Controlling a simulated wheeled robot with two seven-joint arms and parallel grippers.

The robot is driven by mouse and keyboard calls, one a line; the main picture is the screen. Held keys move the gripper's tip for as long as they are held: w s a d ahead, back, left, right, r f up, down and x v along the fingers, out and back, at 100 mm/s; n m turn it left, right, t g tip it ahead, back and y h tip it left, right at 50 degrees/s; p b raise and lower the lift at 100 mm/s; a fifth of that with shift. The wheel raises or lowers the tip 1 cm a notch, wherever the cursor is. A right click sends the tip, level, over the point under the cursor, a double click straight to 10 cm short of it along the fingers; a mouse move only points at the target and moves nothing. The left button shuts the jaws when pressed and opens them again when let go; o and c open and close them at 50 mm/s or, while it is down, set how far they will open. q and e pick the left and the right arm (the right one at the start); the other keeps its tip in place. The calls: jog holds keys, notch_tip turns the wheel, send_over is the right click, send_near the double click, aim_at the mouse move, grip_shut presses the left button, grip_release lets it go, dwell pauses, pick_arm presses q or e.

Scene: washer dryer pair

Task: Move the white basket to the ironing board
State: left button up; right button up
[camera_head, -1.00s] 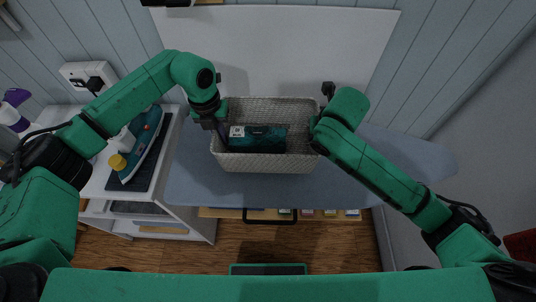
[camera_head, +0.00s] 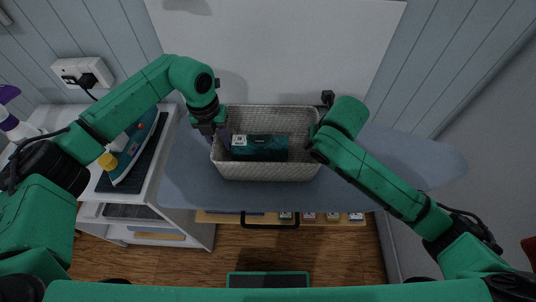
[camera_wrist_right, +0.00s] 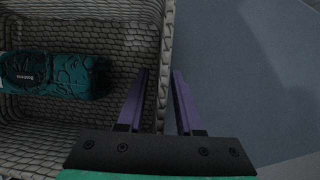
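The white woven basket (camera_head: 270,172) sits over the middle of the blue ironing board (camera_head: 395,165) and looks level. A dark teal package (camera_head: 262,152) lies inside it. My left gripper (camera_head: 219,137) is at the basket's left wall, its purple fingers apart, one on each side of the rim. My right gripper is at the right wall, its fingertips mostly hidden by the arm in the head view. In the right wrist view, its purple fingers (camera_wrist_right: 160,85) stand apart, one inside and one outside the basket's wall (camera_wrist_right: 165,50), with a visible gap.
A white shelf unit (camera_head: 185,215) at left holds a teal iron (camera_head: 135,150) on a dark mat. A wall socket (camera_head: 85,73) with a plug is behind it. A drawer with a black handle (camera_head: 270,227) is below the board. The board's right end is clear.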

pick_arm(q)
notch_tip(320, 180, up, 11)
jog(key=shift+a, duration=0.4)
pick_arm(e)
jog(key=v, duration=1.2)
jog(key=shift+r, duration=0.1)
